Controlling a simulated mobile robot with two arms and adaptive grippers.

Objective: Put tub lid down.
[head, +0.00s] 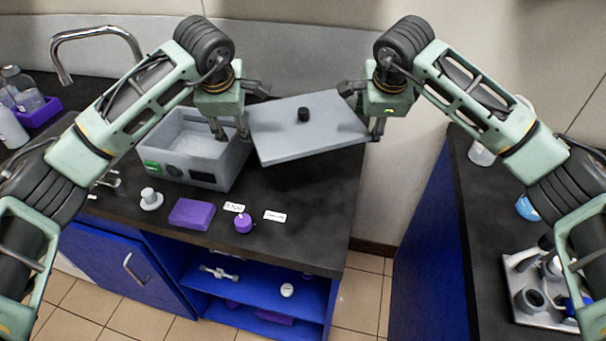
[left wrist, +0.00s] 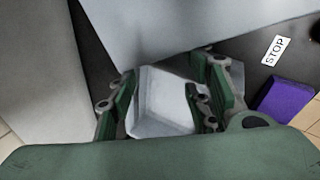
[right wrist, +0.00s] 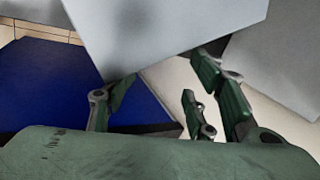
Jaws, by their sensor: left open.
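The tub lid (head: 285,135) is a flat grey panel with a black knob, lying turned beside the tub's right side. I cannot tell whether it rests fully on the counter. The open grey tub (head: 225,165) stands left of it. My left gripper (head: 232,122) is open over the gap between tub and lid; the lid (left wrist: 175,25) shows ahead of its fingers in the left wrist view. My right gripper (head: 361,110) has its fingers spread at the lid's right end; the lid (right wrist: 165,35) shows just beyond them in the right wrist view.
A purple block (head: 192,214), a purple knob (head: 243,224) and a white label (head: 274,216) lie in front. A faucet (head: 95,40) stands at back left. The counter's right edge is close to the lid, with a floor gap before another dark counter (head: 480,200).

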